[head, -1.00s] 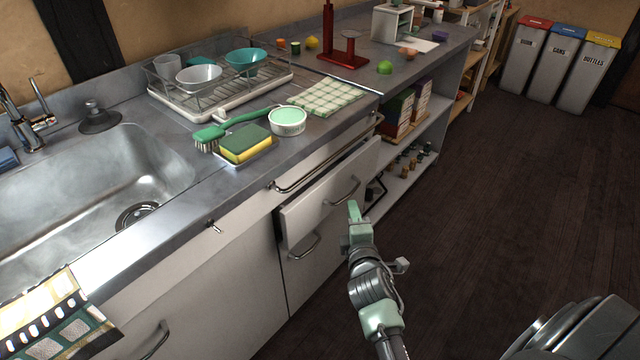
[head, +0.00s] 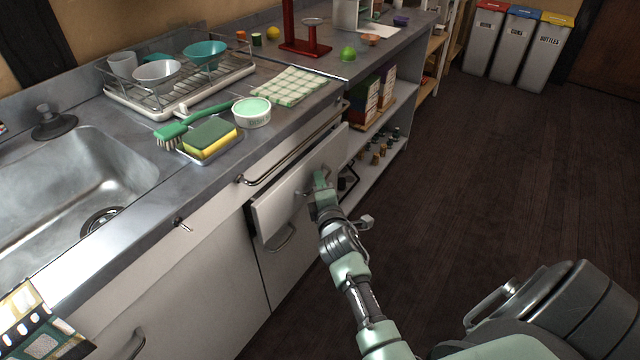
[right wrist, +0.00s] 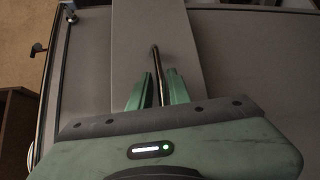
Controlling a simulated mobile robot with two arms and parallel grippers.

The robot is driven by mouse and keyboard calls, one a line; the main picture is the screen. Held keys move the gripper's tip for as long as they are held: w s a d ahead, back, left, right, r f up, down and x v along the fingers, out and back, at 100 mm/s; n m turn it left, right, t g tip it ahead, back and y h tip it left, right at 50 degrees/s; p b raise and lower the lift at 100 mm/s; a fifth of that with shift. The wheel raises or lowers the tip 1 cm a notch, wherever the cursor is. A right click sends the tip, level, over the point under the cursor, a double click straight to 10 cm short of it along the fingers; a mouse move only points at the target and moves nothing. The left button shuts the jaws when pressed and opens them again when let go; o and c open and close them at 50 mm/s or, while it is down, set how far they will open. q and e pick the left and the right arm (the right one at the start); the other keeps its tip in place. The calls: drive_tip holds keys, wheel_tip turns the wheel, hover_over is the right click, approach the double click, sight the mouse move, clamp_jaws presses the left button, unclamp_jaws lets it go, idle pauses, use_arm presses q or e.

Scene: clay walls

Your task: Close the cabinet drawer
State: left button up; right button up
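The cabinet drawer (head: 285,197) has a pale front panel and stands pulled out beneath the counter edge. My right gripper (head: 320,182) is at the drawer's front, over its handle. In the right wrist view, the drawer front (right wrist: 150,25) lies ahead and the metal handle (right wrist: 155,60) runs between the two green fingers of my right gripper (right wrist: 158,85). The gap beside the handle is narrow, and I cannot tell whether the fingers press on it. My left gripper is not in view.
The counter (head: 205,170) holds a sponge (head: 209,139), a brush (head: 185,128), a bowl (head: 251,111) and a dish rack (head: 180,90). A long rail (head: 290,155) is above the drawer. Open shelves (head: 385,140) stand right of it. The dark floor (head: 500,170) is clear.

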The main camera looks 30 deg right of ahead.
sight(308, 179)
clamp_jaws()
idle(1.3)
